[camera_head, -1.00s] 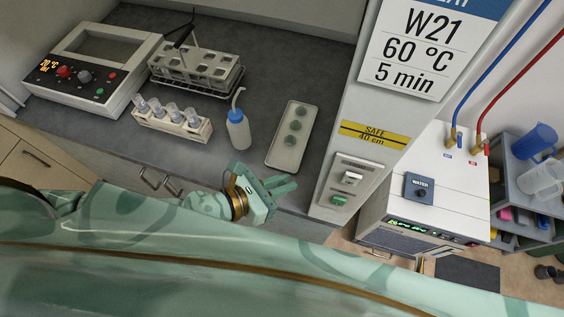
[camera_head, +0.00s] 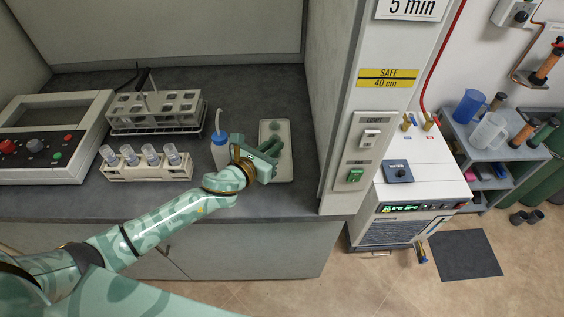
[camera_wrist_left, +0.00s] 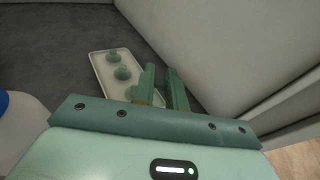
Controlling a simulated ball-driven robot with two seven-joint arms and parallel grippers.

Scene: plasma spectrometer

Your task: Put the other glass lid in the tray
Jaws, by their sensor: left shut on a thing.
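The pale tray (camera_head: 286,168) lies on the dark bench, right of the wash bottle; it also shows in the wrist view (camera_wrist_left: 102,76). My left gripper (camera_head: 268,160) is low over the near part of the tray. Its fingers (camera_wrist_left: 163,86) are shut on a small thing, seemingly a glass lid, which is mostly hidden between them. My right gripper is not in view.
The wash bottle (camera_head: 220,152) stands close left of the gripper. A rack of capped tubes (camera_head: 147,172), a wire rack (camera_head: 155,112) and a control unit (camera_head: 50,140) are farther left. The hood's side post (camera_head: 345,150) rises right of the tray.

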